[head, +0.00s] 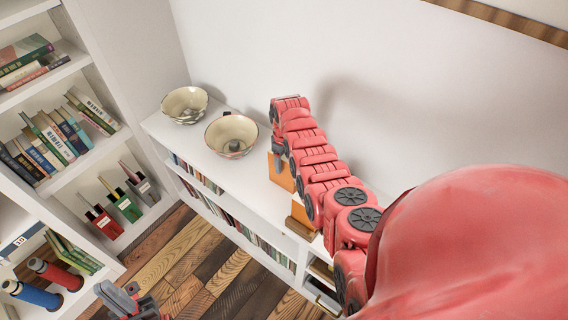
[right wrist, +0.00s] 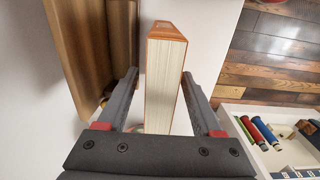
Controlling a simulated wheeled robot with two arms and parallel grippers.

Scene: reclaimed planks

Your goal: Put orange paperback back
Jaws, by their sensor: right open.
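The orange paperback (right wrist: 166,85) stands upright between the two fingers of my right gripper (right wrist: 160,75) in the right wrist view, its pale page edges facing the camera. The fingers are open, with a gap visible at least on the left side. In the head view the orange paperback (head: 283,174) stands on the white cabinet top (head: 255,185), below the end of my right arm, which partly hides it. My left gripper (head: 126,296) is low at the bottom left of the head view, above the floor and away from the book; its jaw opening is unclear.
Two patterned bowls (head: 184,104) (head: 231,135) stand left of the book on the cabinet top. A brown wooden piece (right wrist: 85,45) is close beside the left finger. A tall white bookcase (head: 105,90) with books and binders stands at left. The white wall is behind.

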